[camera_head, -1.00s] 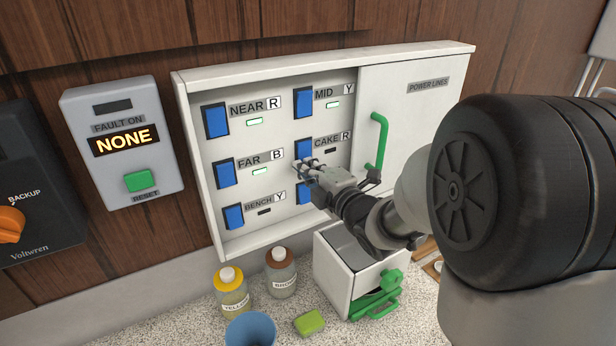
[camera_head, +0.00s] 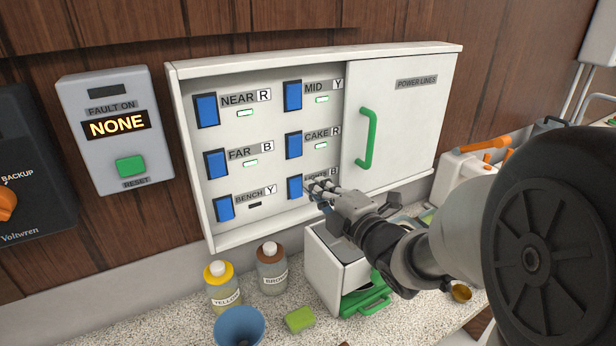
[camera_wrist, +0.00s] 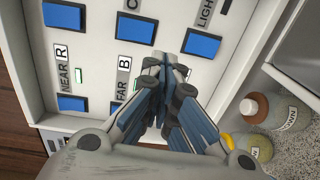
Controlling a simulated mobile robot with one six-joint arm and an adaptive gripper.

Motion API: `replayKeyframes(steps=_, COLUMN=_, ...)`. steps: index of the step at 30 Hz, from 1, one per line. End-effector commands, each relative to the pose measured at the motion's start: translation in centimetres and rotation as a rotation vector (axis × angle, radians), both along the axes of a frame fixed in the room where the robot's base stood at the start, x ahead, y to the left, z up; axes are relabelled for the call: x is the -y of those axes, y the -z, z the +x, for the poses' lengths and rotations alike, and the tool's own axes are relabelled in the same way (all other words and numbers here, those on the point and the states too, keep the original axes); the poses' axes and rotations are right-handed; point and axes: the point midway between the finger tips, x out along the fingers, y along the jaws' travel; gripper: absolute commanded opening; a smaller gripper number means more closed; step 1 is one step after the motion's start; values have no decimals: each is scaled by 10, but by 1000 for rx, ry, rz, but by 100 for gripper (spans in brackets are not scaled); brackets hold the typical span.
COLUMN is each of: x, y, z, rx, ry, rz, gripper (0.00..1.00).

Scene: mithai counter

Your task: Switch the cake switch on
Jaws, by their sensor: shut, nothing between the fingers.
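The cake switch (camera_head: 294,145) is a blue rocker in the right column of the open panel, beside the label CAKE R. Its indicator (camera_head: 320,146) glows green. In the wrist view the cake switch (camera_wrist: 137,28) lies above and left of the fingertips. My gripper (camera_head: 317,186) is shut and empty, with its tips just right of the lights switch (camera_head: 295,187) and below the cake switch. The tips partly cover the lights label, and the lights indicator is hidden. In the wrist view my closed fingers (camera_wrist: 168,65) point at the panel; contact cannot be told.
The near (camera_head: 207,109), far (camera_head: 217,164) and mid (camera_head: 292,95) switches have lit indicators; the bench switch's (camera_head: 224,208) is dark. A sliding door with a green handle (camera_head: 367,139) covers the panel's right. Bottles (camera_head: 272,268), a blue cup (camera_head: 240,327) and a white drawer box (camera_head: 337,270) stand below.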

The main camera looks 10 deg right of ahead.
Motion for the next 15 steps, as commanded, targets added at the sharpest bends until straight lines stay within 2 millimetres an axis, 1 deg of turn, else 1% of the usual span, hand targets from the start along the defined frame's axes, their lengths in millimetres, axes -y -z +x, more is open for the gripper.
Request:
replayKeyframes(steps=1, x=4, y=0, z=-9, rx=2, ry=4, rz=0, gripper=0)
replayKeyframes(steps=3, x=7, y=1, z=-18, rx=2, ry=3, rz=0, gripper=0)
replayKeyframes(steps=6, x=9, y=2, z=-26, rx=2, ry=3, rz=0, gripper=0)
replayKeyframes(steps=10, x=10, y=3, z=-30, rx=2, ry=0, rz=1, gripper=0)
replayKeyframes(steps=15, x=10, y=3, z=-31, rx=2, ry=0, rz=1, gripper=0)
